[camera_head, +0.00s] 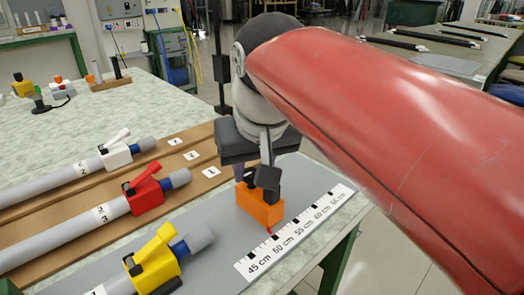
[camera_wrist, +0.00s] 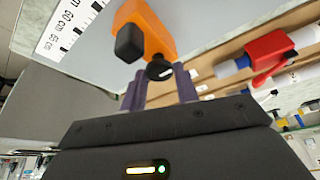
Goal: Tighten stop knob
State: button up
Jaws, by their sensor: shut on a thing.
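The orange stop block (camera_head: 262,210) sits on the grey board beside the printed cm scale (camera_head: 297,232), its red pointer at the scale's edge. In the wrist view the orange stop (camera_wrist: 152,28) carries a round black knob (camera_wrist: 159,71) on the side facing me and a black block (camera_wrist: 129,43) near it. My gripper (camera_wrist: 160,82) has its purple fingers on either side of the knob and is shut on it. In the head view my gripper (camera_head: 243,174) comes down at the stop's back side, and the knob is mostly hidden there.
A brown board with numbered labels (camera_head: 192,155) lies behind. Small items stand at the table's far left. The scale runs near the table's right edge.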

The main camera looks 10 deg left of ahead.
jog(key=o, duration=0.7)
jog(key=p+v, duration=0.1)
jog(key=v, duration=0.6)
jog(key=shift+s+r, duration=0.1)
jog(key=shift+r, duration=0.3)
